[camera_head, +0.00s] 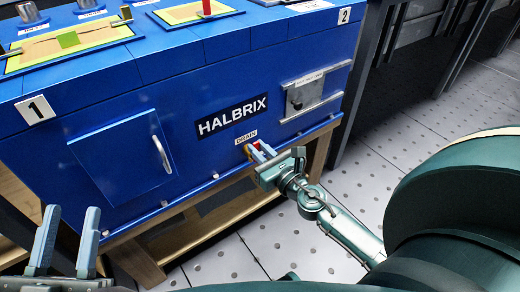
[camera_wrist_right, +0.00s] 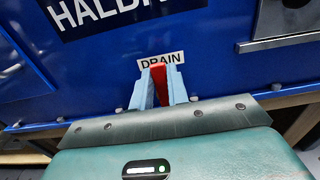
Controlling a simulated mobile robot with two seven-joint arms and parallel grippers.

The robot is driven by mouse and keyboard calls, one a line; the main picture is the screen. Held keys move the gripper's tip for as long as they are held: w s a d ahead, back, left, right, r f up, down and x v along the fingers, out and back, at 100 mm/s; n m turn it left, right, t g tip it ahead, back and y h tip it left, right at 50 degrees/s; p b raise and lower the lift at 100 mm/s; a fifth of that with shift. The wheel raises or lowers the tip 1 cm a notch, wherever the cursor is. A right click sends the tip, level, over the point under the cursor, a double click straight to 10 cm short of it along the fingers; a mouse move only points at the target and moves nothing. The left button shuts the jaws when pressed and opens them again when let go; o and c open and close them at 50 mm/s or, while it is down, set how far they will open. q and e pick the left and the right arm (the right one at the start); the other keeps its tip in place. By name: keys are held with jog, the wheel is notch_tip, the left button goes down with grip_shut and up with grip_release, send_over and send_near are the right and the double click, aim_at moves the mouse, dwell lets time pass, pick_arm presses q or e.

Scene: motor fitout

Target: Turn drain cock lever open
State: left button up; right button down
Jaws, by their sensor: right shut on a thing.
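The drain cock lever (camera_wrist_right: 160,85) is red and sits below the white DRAIN label (camera_wrist_right: 161,60) on the front of the blue machine. In the head view a small red and yellow part of the drain cock (camera_head: 250,151) shows at the machine's lower edge. My right gripper (camera_head: 263,152) is at the drain cock. In the right wrist view its two light-blue fingers (camera_wrist_right: 160,88) are shut on the red lever, one on each side. The cock body behind the fingers is hidden. My left gripper (camera_head: 68,232) stands open and empty at the lower left, away from the lever.
The blue machine (camera_head: 100,90) rests on a wooden stand (camera_head: 150,262). Its front has a handled door (camera_head: 122,160) on the left and a metal latch plate (camera_head: 316,92) on the right. Trays with small parts lie on top. The tiled floor (camera_head: 370,190) on the right is clear.

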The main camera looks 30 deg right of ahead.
jog(key=c, duration=1.4)
grip_release()
jog(key=shift+o, duration=0.2)
